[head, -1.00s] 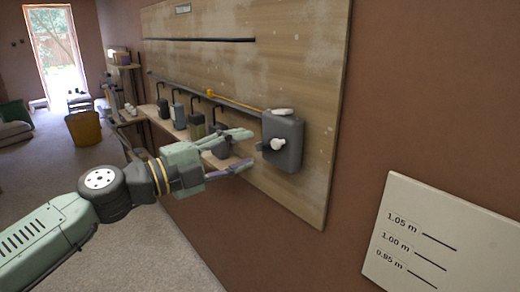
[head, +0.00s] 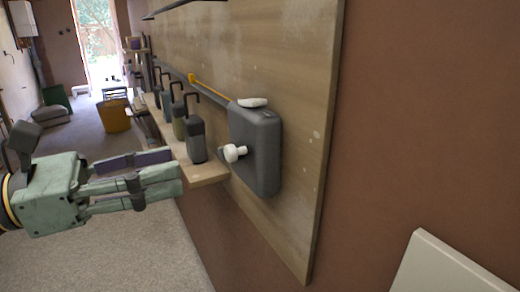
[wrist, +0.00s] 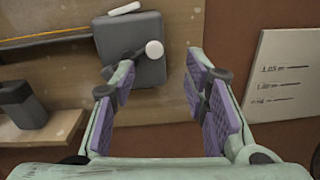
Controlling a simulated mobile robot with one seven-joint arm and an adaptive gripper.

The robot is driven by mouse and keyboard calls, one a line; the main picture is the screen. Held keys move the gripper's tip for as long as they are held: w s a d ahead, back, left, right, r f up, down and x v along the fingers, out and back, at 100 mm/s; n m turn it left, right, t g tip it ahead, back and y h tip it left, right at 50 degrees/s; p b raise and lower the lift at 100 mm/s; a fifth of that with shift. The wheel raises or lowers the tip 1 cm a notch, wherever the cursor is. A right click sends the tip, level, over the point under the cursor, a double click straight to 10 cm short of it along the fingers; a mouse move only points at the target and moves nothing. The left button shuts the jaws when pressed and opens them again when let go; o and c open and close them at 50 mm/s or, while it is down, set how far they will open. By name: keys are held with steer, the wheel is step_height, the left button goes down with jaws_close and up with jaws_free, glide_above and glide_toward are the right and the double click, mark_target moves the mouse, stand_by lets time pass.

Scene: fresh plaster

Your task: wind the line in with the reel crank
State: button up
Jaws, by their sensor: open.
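The reel is a dark grey box (head: 262,150) mounted on a wooden wall board. Its crank ends in a white knob (head: 235,152), pointing out from the board. In the wrist view the crank's dark arm (wrist: 131,57) leads to the white knob (wrist: 154,49). An orange line (head: 208,88) runs from the reel's top to the left. My gripper (head: 176,168) is open and empty, to the left of the knob in the head view. In the wrist view the knob appears between and just beyond the fingertips (wrist: 160,66); nothing shows contact.
A wooden shelf (head: 206,174) left of the reel carries several hooked grey blocks (head: 196,140). A white piece (head: 253,102) sits atop the reel. A pale panel with height marks (wrist: 284,72) is on the brown wall at right. Open floor lies below.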

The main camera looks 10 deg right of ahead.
mark_target(227, 155)
steer(key=shift+t, duration=0.3)
steer(key=p+x, duration=0.1)
steer(key=x, duration=0.2)
steer(key=p+x, duration=0.1)
steer(key=x, duration=0.2)
steer(key=p+x, duration=0.1)
steer(key=x, duration=0.2)
steer(key=shift+w+a+f+p, duration=0.15)
steer(key=shift+w+f+p, duration=0.15)
steer(key=shift+p, duration=0.1)
steer(key=shift+w+d+f, duration=0.1)
steer(key=shift+w+d, duration=0.1)
steer(key=shift+d, duration=0.4)
steer(key=shift+c, duration=0.3)
jaws_close()
